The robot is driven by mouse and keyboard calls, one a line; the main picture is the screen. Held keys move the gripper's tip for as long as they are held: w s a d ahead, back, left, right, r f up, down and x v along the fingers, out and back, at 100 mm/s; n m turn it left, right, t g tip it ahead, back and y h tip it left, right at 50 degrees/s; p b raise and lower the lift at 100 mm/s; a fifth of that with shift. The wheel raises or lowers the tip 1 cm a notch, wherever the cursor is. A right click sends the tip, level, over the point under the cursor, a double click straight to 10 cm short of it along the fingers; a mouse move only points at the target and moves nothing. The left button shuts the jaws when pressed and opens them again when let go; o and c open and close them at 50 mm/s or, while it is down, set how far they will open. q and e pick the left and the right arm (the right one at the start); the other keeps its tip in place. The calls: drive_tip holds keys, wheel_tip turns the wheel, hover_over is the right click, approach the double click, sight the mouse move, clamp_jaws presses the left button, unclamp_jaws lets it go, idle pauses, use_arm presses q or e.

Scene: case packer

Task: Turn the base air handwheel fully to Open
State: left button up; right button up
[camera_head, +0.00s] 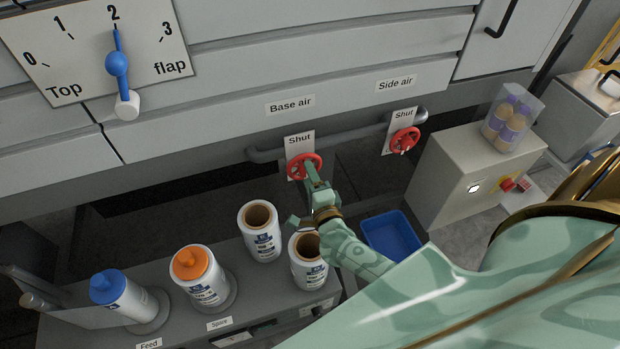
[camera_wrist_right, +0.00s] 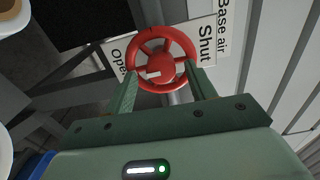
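The base air handwheel (camera_head: 303,166) is a red spoked wheel in front of a white plate (camera_head: 299,141) reading Shut, below the Base air label. It also shows in the right wrist view (camera_wrist_right: 160,41), where the plate reads Shut on one side and Open on the other, partly hidden by the wheel. A white mark (camera_wrist_right: 160,73) is on the wheel. My right gripper (camera_head: 311,177) is at the handwheel; in the wrist view its fingers are wide apart, with tips by opposite sides of the rim. I cannot tell whether they touch it. My left gripper is out of view.
The similar side air handwheel (camera_head: 405,140) is to the right, with its plate reading Shut. A grey pipe (camera_head: 345,141) runs behind both.

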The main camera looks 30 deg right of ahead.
drive_tip(key=v, duration=1.6)
drive_tip(key=shift+b, duration=0.35)
drive_tip(key=shift+s+a, duration=0.1)
drive_tip(key=shift+a, duration=0.05)
